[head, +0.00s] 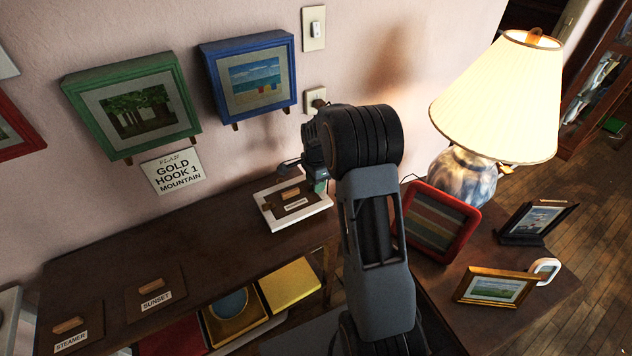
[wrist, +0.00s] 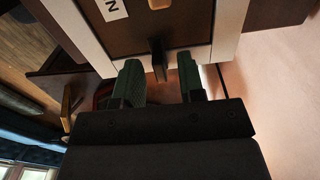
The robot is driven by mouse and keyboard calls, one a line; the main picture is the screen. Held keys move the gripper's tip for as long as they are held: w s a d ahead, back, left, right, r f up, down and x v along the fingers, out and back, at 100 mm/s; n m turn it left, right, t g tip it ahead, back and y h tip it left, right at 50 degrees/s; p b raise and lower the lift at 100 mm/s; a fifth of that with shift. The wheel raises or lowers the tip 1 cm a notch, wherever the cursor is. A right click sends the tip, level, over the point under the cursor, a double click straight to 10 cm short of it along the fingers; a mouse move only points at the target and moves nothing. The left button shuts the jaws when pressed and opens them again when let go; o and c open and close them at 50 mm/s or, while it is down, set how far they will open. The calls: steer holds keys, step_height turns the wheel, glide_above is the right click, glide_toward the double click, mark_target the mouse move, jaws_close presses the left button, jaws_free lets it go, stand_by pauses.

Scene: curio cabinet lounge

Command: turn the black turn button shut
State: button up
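A white frame (head: 266,212) lies on the dark sideboard, with a brown back board that carries a wooden knob (head: 290,194) and a label. In the wrist view the white frame (wrist: 228,30) and brown board (wrist: 120,36) fill the top. The black turn button (wrist: 158,58) stands at the board's edge, its long side pointing toward the frame rim near me. My gripper (wrist: 159,76) is open, with one green finger on each side of the button and visible gaps. In the head view my gripper (head: 316,178) is over the frame's right end; the button cannot be made out there.
Two brown boards labelled STEAMER (head: 72,325) and SUNSET (head: 155,290) lie on the sideboard (head: 110,270). A green frame (head: 90,117) and a blue frame (head: 215,80) hang on the wall. A lit lamp (head: 495,95) and red frame (head: 470,232) stand right of my arm.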

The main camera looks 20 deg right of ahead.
steer(key=shift+r, duration=0.1)
step_height(320, 180, up, 14)
steer(key=shift+f+p, duration=0.2)
steer(key=shift+p, duration=0.1)
stand_by(0.7)
steer(key=s+a+r+n+t+p, duration=0.1)
steer(key=s+a+r+n+p, duration=0.1)
steer(key=s+a+n, duration=0.3)
steer(key=s+a+r+n+t+p, duration=0.2)
steer(key=s+a+r+n, duration=0.2)
steer(key=s+n, duration=0.8)
steer(key=s+a, duration=0.1)
steer(key=s, duration=0.4)
steer(key=shift+s+t, duration=0.3)
steer(key=shift+s, duration=0.05)
